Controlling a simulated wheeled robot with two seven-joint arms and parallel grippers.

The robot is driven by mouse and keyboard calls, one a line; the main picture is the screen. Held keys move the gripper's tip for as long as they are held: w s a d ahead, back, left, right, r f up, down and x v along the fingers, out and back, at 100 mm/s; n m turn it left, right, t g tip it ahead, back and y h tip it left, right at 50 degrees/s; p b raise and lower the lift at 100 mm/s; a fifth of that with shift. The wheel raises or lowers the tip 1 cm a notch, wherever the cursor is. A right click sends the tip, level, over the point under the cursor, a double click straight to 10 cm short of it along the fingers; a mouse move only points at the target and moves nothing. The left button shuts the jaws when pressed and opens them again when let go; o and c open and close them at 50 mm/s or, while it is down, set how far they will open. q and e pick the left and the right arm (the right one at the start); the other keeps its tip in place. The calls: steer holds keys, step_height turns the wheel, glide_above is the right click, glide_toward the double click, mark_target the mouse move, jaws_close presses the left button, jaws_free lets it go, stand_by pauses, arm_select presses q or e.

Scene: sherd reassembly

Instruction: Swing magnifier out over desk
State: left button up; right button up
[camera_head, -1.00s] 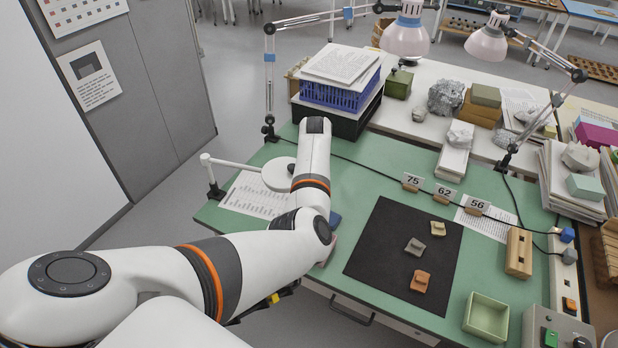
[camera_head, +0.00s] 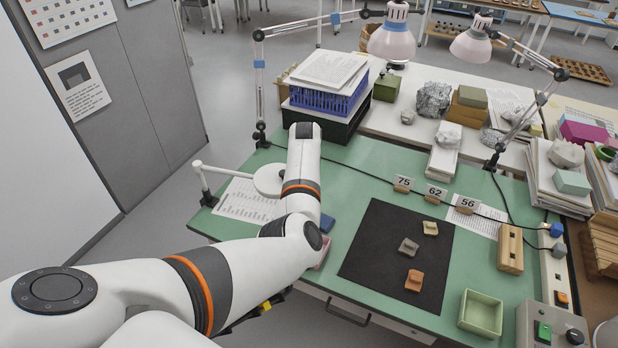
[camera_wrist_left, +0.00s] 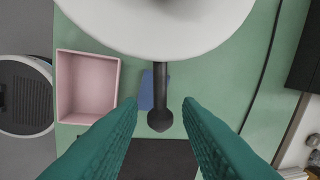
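The magnifier (camera_head: 268,181) is a white round head on a white arm from a clamp post (camera_head: 204,186) at the desk's left edge. It hangs over the left part of the green desk (camera_head: 365,160), partly hidden by my left arm. In the left wrist view the magnifier head (camera_wrist_left: 150,22) fills the top, and its dark handle (camera_wrist_left: 160,92) ends in a knob. My left gripper (camera_wrist_left: 160,106) is open, its teal fingers on either side of the knob with gaps showing. The left gripper is hidden in the head view. My right gripper is not in view.
A pink tray (camera_wrist_left: 88,88) and a blue object (camera_wrist_left: 147,90) lie below. A black mat (camera_head: 375,262) with three sherds, a green tray (camera_head: 481,314) and number tags are to the right. Two lamps (camera_head: 392,42) and a blue crate (camera_head: 325,101) stand behind.

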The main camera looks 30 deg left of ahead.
arm_select(q)
step_height(320, 180, up, 12)
steer(key=s+b, duration=0.2)
steer(key=shift+s+d, duration=0.15)
steer(key=shift+d, duration=0.2)
steer(key=shift+f, duration=0.15)
